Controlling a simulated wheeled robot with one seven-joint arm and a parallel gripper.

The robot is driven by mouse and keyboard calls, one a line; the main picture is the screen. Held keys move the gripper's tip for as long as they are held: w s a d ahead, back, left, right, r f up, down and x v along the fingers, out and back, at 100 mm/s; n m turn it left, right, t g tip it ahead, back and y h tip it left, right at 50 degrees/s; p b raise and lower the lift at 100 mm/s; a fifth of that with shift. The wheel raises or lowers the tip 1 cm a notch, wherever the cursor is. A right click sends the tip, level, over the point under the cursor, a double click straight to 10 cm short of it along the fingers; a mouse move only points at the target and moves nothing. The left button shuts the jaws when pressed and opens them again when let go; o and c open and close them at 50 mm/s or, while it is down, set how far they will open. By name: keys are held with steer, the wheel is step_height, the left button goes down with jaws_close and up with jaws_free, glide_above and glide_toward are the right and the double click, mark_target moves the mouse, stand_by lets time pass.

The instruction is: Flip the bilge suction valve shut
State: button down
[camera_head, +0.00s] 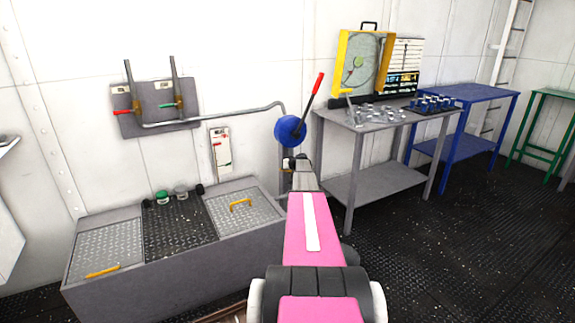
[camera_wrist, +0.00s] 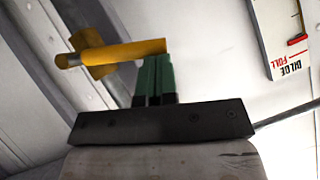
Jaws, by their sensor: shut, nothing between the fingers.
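A yellow lever handle (camera_wrist: 120,52) with a thicker yellow hub (camera_wrist: 90,50) shows in the wrist view, in front of a grey pipe. It looks like the suction valve's handle, though no label on it is readable. My gripper (camera_wrist: 155,62) is shut and empty. Its green fingertips are right at the lever's free end; I cannot tell whether they touch it. In the head view my gripper (camera_head: 295,162) is by the wall, below the blue pump body (camera_head: 289,131) with its red-tipped lever (camera_head: 315,88). The valve is mostly hidden behind my gripper there.
A white bilge gauge (camera_head: 220,151) hangs left of my gripper; it also shows in the wrist view (camera_wrist: 283,35). A grey chest (camera_head: 180,265) stands below. A grey bench (camera_head: 385,120) is to the right.

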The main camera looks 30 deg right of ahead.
steer(key=shift+n+h, duration=0.8)
steer(key=shift+h, duration=0.1)
steer(key=shift+a+f, duration=0.3)
steer(key=shift+f, duration=0.35)
steer(key=shift+a+f, duration=0.3)
steer(key=shift+f, duration=0.3)
steer(key=shift+a+f, duration=0.3)
steer(key=shift+f, duration=0.5)
steer(key=s+r, duration=0.9)
steer(key=r, duration=0.1)
